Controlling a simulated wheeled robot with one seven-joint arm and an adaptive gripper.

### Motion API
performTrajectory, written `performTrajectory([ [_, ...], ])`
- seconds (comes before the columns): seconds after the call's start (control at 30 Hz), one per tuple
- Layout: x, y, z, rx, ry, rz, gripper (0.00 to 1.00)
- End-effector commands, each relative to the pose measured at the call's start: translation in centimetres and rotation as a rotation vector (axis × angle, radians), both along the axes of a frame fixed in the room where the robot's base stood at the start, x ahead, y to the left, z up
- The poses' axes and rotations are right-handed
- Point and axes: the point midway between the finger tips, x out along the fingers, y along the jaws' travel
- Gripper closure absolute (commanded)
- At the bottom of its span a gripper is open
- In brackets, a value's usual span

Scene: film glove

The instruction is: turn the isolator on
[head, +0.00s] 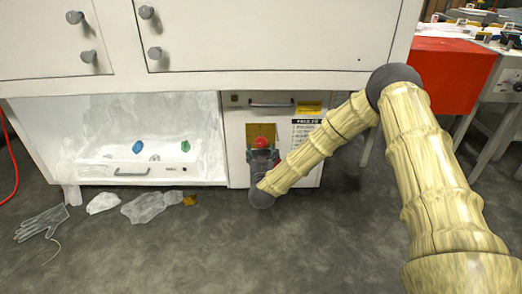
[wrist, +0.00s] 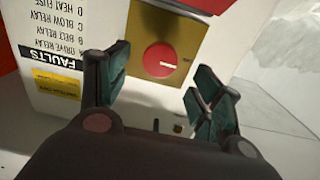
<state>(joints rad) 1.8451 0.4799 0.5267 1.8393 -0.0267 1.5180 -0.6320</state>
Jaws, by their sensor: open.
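The isolator is a red round knob (wrist: 160,59) on a brass-yellow plate (wrist: 190,37), on the front of a white cabinet unit. In the wrist view a pale mark shows across the knob. In the head view the red knob (head: 262,142) shows just above my gripper (head: 261,158), with the yellow plate (head: 261,129) behind it. My gripper (wrist: 154,85) is open, its two dark green-padded fingers spread on either side below the knob in the wrist view. Nothing is between the fingers, and they appear apart from the knob.
A label headed FAULTS (wrist: 51,57) and a yellow sticker (wrist: 57,92) are beside the plate. An open bay (head: 150,120) holds blue and green knobs. A glove (head: 42,222) and clear film (head: 150,206) lie on the floor. A red-covered table (head: 450,75) stands at right.

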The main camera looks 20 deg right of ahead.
Motion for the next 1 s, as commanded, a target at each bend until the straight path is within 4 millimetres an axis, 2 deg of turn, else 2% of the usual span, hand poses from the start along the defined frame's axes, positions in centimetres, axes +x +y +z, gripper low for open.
performTrajectory([
  [0.1, 1.7, -0.5, -0.3, 0.000, -0.002, -0.001, 0.34],
  [0.3, 3.6, -1.0, -0.1, 0.000, 0.000, 0.000, 0.34],
  [0.7, 4.2, -1.2, 0.0, 0.000, 0.001, 0.000, 0.34],
  [0.73, 4.2, -1.2, 0.0, 0.000, 0.001, 0.000, 0.36],
  [0.9, 4.2, -1.2, 0.0, 0.000, 0.001, 0.000, 0.67],
  [1.0, 4.2, -1.2, 0.0, 0.000, 0.001, 0.000, 0.82],
])
